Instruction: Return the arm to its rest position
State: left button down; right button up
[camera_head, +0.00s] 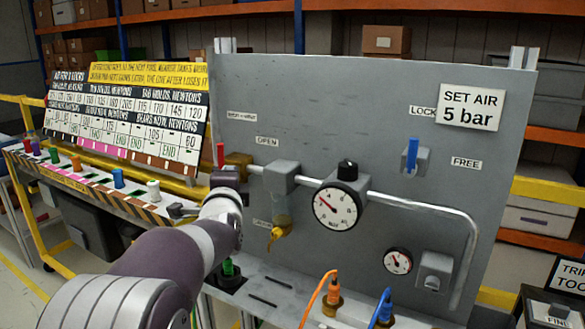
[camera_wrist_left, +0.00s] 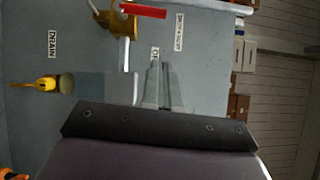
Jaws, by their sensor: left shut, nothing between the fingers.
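My left arm (camera_head: 180,262) comes in from the lower left of the head view, in front of the grey panel (camera_head: 300,110). The lever stands upright in the head view. My right gripper is in neither view.
The panel carries a pipe, a large gauge (camera_head: 337,206), a small gauge (camera_head: 398,261), a blue lever (camera_head: 412,154) and a yellow drain tap (camera_head: 278,234). A ledge with coloured pegs and a chart board (camera_head: 130,115) stand at left. Orange and blue hoses are at the panel's foot.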

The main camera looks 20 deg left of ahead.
pick_arm(q)
jog(key=shift+a, duration=0.1)
jog(key=s+d+f+n+g+h+p, duration=0.2)
jog(key=s+d+f+n+g+h, duration=0.3)
jog(key=f, duration=0.4)
jog(key=s+d+f+n+g+h+p, duration=0.2)
jog(key=s+d+f+n+g+p, duration=0.15)
jog(key=d+f+n, duration=0.5)
jog(key=s+d+f+g+h+p, duration=0.2)
jog(key=s+d+g+p, duration=0.4)
jog(key=s, duration=0.8)
jog(key=d, duration=0.2)
jog(key=shift+s+d+f+m, duration=0.3)
jog(key=shift+s+f+m, duration=0.05)
jog(key=shift+s+f, duration=0.05)
